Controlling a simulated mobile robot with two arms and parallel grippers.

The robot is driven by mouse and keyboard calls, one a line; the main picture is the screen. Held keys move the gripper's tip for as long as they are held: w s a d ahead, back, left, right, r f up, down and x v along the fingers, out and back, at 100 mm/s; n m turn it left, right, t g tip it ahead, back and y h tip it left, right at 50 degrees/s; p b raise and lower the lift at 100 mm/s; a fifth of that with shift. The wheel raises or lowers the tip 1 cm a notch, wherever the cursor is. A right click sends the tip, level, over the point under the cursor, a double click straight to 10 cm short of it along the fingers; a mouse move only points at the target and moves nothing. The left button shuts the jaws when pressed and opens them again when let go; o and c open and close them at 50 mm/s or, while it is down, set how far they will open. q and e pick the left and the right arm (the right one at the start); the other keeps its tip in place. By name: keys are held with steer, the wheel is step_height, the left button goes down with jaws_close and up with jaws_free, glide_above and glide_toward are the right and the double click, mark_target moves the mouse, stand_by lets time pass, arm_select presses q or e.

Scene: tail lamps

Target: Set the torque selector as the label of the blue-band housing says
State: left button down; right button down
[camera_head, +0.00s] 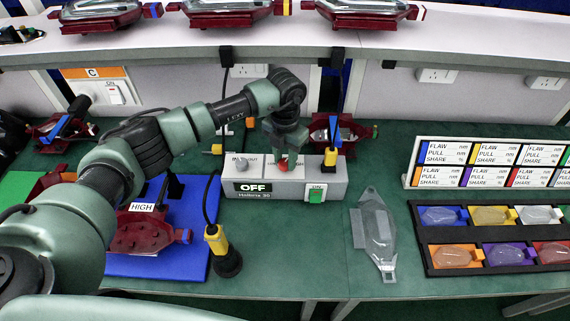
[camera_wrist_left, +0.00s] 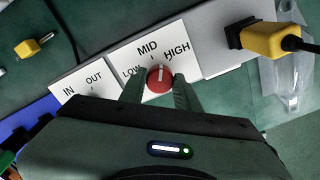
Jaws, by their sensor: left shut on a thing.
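The torque selector is a red knob (camera_wrist_left: 160,79) on a white plate marked LOW, MID and HIGH; it also shows in the head view (camera_head: 283,165). Its white pointer line appears to lie between MID and HIGH. My left gripper (camera_wrist_left: 160,88) is shut on the knob, one finger on each side; in the head view it reaches down onto the box (camera_head: 286,156). The dark red housing (camera_head: 140,234) with a blue end band lies on a blue mat (camera_head: 196,207) at left. A white label (camera_head: 142,207) beside it reads HIGH. My arm hides part of the mat.
The control box (camera_head: 335,185) has a grey IN/OUT knob (camera_head: 241,164), an OFF display (camera_head: 253,188) and a green ON switch (camera_head: 316,194). A yellow-black plug (camera_head: 331,156) stands on it. A clear lamp cover (camera_head: 378,233) and a lens tray (camera_head: 428,262) lie at right.

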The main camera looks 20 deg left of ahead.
mark_target(285, 162)
arm_select(q)
steer(key=m+b, duration=0.3)
steer(key=shift+f, duration=0.15)
steer(key=shift+r+m+b, duration=0.2)
steer(key=shift+m+b, duration=0.9)
steer(key=shift+m, duration=0.4)
steer(key=c, duration=1)
jaws_free()
steer(key=shift+r, duration=0.1)
step_height(285, 162, up, 8)
steer(key=shift+f+b, duration=0.15)
steer(key=shift+b, duration=0.65)
